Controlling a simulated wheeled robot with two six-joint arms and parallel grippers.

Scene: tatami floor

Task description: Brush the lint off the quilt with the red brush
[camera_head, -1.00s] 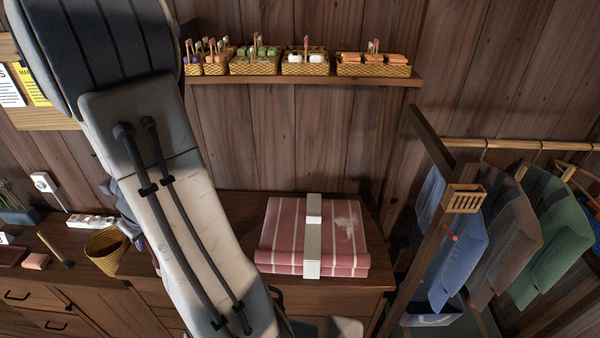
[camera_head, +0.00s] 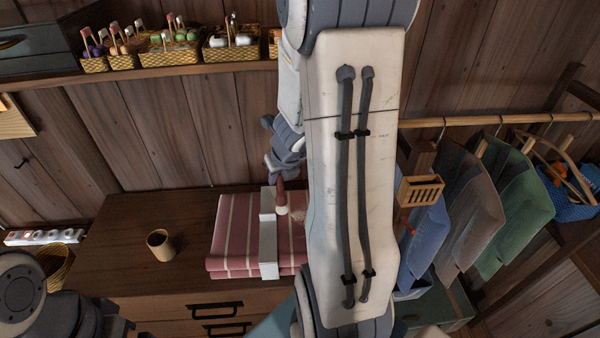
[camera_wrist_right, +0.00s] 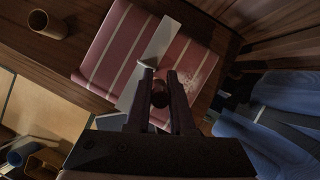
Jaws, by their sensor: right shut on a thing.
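The folded quilt (camera_head: 235,235) is dusky red with pale stripes and has a white band (camera_head: 267,240) around it. It lies on the wooden cabinet top and also shows in the right wrist view (camera_wrist_right: 112,55). A pale lint patch (camera_wrist_right: 198,82) lies on it right of the band; my right arm partly hides it in the head view. My right gripper (camera_head: 280,170) is shut on the red brush (camera_head: 281,197), whose pale bristles point down over the quilt near the band. I cannot tell whether they touch. In the wrist view the brush (camera_wrist_right: 160,94) sits between the fingers. My left gripper is out of view.
A brown cup (camera_head: 160,245) stands on the cabinet top (camera_head: 115,250) left of the quilt, with clear wood around it. Clothes (camera_head: 465,215) and a small wooden box (camera_head: 420,190) hang to the right. A shelf (camera_head: 180,70) with baskets runs above.

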